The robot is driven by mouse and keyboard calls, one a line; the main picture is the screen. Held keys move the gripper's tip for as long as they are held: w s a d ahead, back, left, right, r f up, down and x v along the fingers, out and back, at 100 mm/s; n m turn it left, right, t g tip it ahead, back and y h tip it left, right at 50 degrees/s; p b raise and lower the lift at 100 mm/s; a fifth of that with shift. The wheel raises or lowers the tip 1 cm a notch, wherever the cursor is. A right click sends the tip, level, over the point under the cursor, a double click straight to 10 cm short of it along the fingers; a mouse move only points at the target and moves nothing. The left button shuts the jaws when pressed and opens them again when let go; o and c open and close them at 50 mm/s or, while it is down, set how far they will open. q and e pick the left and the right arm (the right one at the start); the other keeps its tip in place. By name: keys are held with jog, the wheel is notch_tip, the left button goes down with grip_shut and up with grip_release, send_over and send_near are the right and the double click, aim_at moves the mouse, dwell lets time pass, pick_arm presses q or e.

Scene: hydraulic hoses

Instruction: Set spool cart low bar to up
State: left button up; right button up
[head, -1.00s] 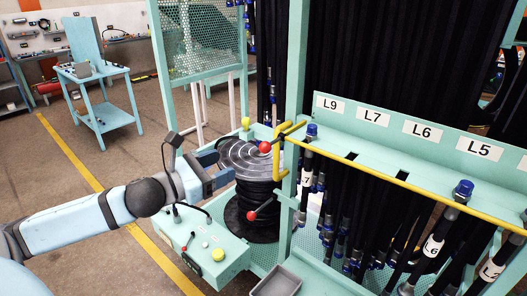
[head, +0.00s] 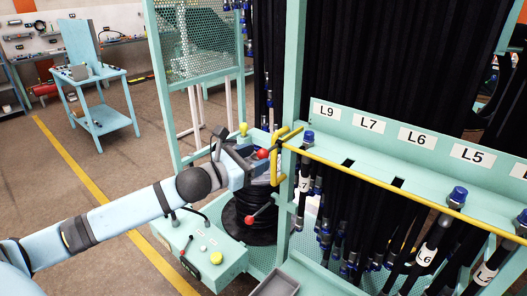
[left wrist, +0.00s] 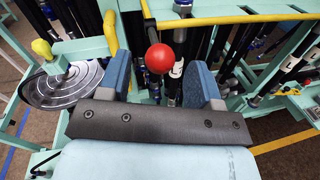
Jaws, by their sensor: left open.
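The spool cart holds a black hose spool (head: 249,215) with a grey disc top, which shows at the left in the left wrist view (left wrist: 65,85). Two red knobs show on it: an upper one (head: 262,154) and a lower one (head: 249,219) on a short dark bar slanting up to the right. My left gripper (head: 257,160) is open and empty at the height of the upper knob, above the lower one. In the left wrist view, a red knob (left wrist: 160,58) shows between the two blue fingers, with clear space on each side. My right gripper is out of view.
A yellow rail (head: 380,184) and a teal post (head: 294,90) stand just right of the gripper. A teal control box (head: 200,250) with a yellow button is below the arm. Hanging hoses (head: 400,230) crowd the right. Open floor lies left.

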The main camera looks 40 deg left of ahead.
pick_arm(q)
jog(key=shift+p+x, duration=0.3)
jog(key=shift+x, duration=1.25)
grip_shut()
